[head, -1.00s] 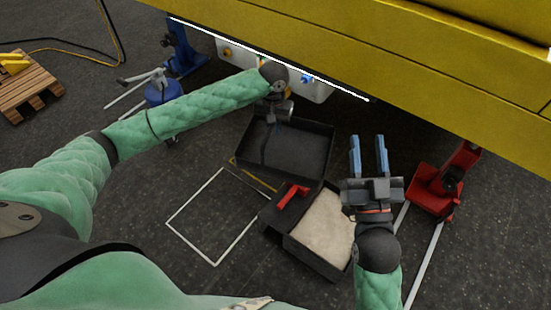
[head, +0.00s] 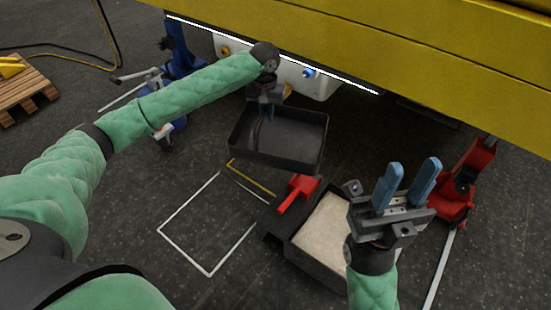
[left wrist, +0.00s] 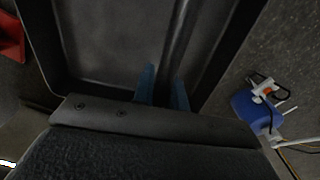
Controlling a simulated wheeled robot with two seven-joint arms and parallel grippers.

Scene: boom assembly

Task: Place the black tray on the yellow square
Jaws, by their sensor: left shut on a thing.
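The black tray (head: 290,153) is an open, shallow dark box in the head view. My left gripper (head: 266,112) is shut on it, over its left part. The tray appears held above the floor; its exact height is unclear. In the left wrist view the tray (left wrist: 105,40) fills the upper middle, with the blue fingertips (left wrist: 164,92) against it. The yellow square (head: 252,178) shows only as a corner and part of its outline below the tray; the tray hides the rest. My right gripper (head: 408,185) is open and empty, its blue fingers apart.
A dark box of pale sand (head: 322,228) with a red piece (head: 298,192) stands in front of the tray. A white floor outline (head: 208,272) lies empty at left. A red jack (head: 465,185) stands right, a blue stand (head: 178,60) left. The yellow boom (head: 430,55) overhangs the back.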

